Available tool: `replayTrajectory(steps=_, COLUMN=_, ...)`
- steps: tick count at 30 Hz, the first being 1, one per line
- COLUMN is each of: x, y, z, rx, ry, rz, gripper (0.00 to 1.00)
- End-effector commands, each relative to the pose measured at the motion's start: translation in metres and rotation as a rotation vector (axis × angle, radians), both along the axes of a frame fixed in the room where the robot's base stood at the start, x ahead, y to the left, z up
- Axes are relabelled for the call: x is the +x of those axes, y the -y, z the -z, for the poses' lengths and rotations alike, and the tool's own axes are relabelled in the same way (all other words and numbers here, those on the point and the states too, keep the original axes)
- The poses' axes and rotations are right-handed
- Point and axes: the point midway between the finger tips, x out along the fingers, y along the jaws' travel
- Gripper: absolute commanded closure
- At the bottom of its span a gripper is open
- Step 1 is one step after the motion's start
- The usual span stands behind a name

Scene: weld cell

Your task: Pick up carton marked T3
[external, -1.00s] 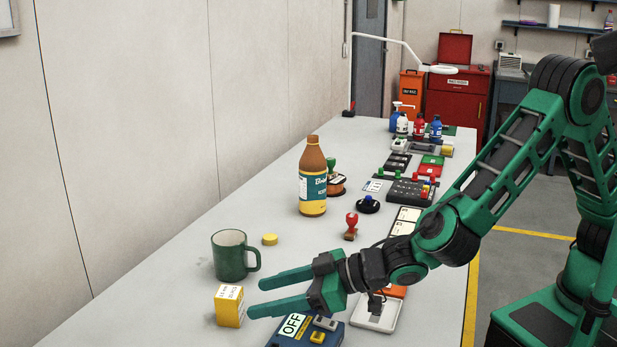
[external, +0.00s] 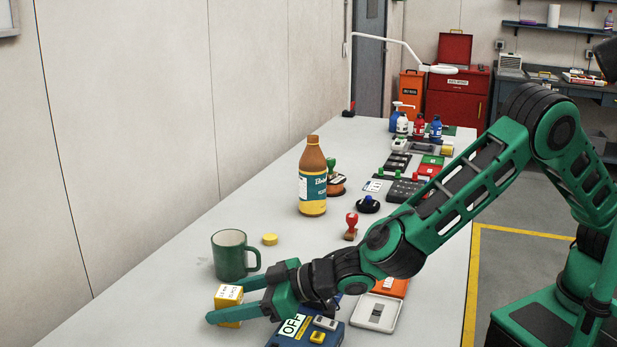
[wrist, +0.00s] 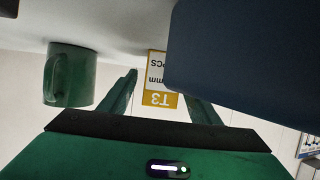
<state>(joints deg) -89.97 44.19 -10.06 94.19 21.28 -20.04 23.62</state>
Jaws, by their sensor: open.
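The carton marked T3 (external: 229,294) is a small yellow box with a white printed label, standing on the table beside the green mug. My gripper (external: 223,300) is open, with one green finger on each side of the carton. A dark blue shape covers part of the right finger and may hide the carton's edge there. I cannot tell whether either finger touches the carton.
The green mug (external: 230,256) stands just behind my fingers. A blue box with an OFF label (external: 294,325) sits under my wrist, close by. A yellow disc (external: 270,239), a red-handled stamp (external: 351,227) and a brown bottle (external: 313,178) stand further back. The table's left side is clear.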

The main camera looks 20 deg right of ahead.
Motion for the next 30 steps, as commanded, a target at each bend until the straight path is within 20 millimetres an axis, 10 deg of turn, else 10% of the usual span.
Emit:
replayTrajectory(steps=2, x=0.0, y=0.0, z=0.0, rx=0.0, ry=0.0, rz=0.0, gripper=0.43)
replayTrajectory(steps=8, x=0.0, y=0.0, z=0.0, rx=0.0, ry=0.0, rz=0.0, gripper=0.89)
replayTrajectory(steps=20, x=0.0, y=0.0, z=-0.005, rx=0.0, ry=-0.001, rz=0.0, gripper=0.89)
replayTrajectory(steps=30, x=-0.016, y=-0.001, z=-0.05, rx=0.002, ry=-0.001, rz=-0.005, gripper=0.89)
